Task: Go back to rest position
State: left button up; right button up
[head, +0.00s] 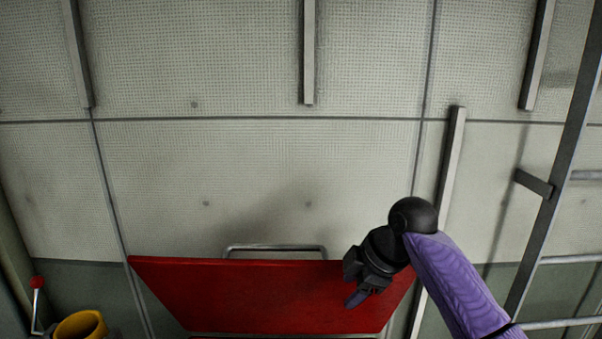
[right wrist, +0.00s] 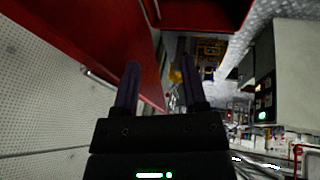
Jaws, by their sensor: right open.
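My right gripper (head: 357,298) hangs in front of the right part of a red panel (head: 230,290) in the head view, on my purple arm coming in from the lower right. In the right wrist view its two dark fingers (right wrist: 158,85) stand apart with nothing held between them. The red panel (right wrist: 100,40) also shows at the upper left there. I cannot tell whether the gripper touches it. My left gripper is in neither view.
A pale tiled wall (head: 260,160) fills the head view. A metal handle (head: 275,249) sits behind the panel's top edge. A ladder (head: 550,205) stands at the right. A yellow object (head: 80,325) and a red-knobbed lever (head: 38,284) are at the lower left.

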jog(key=s+f+m, duration=0.6)
jog(key=s+f, duration=0.6)
jog(key=f, duration=0.3)
jog(key=s+d+f+m+h, duration=0.1)
jog(key=s+d+m+h, duration=0.15)
jog(key=s+m, duration=0.45)
jog(key=s+d+f+m+h, duration=0.15)
jog(key=s+d, duration=0.25)
jog(key=s, duration=0.7)
notch_tip(320, 180, down, 26)
jog(key=s+g+b, duration=0.1)
jog(key=s+b, duration=0.1)
jog(key=b, duration=0.7)
jog(key=s+d+f+b, duration=0.1)
jog(key=s+f+b, duration=0.2)
jog(key=s+f, duration=0.4)
jog(key=s+d+f+g+b, duration=0.1)
jog(key=s+d+f+b, duration=0.1)
jog(key=s+f+b, duration=0.2)
jog(key=s+f, duration=0.3)
jog(key=f, duration=0.5)
jog(key=shift+d+m, duration=0.1)
jog(key=shift+m, duration=0.15)
